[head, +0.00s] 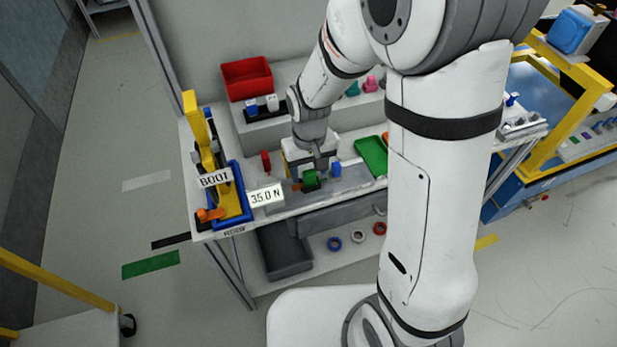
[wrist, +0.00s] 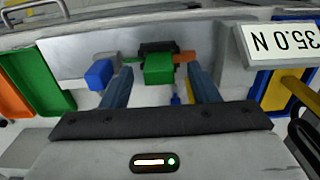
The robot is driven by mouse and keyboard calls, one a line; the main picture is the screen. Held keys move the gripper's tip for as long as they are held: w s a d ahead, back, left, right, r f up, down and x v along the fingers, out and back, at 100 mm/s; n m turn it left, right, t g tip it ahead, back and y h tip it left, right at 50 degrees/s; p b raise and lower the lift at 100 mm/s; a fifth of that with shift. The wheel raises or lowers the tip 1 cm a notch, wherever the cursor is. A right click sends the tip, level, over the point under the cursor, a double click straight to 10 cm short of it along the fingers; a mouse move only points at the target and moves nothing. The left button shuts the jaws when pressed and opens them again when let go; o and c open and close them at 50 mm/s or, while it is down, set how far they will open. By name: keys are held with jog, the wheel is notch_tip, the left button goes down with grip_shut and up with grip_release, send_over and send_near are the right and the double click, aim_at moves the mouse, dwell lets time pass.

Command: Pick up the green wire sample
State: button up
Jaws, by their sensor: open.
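The green wire sample (head: 310,180) is a small green block on the grey bench fixture, below my gripper in the head view. In the wrist view the green wire sample (wrist: 158,71) has an orange piece on its right and a black part behind it. My gripper (head: 307,171) is over it, pointing down. In the wrist view the open fingers of my gripper (wrist: 160,78) stand on either side of the green block, with gaps between. Whether the fingertips reach down to its height is hard to tell.
A blue block (head: 336,169) sits close by, just outside one finger in the wrist view (wrist: 100,75). A green tray (head: 371,156) lies right, a red bin (head: 247,78) behind.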

jog(key=shift+f, duration=0.6)
jog(key=shift+c, duration=0.5)
jog(key=c, duration=1.1)
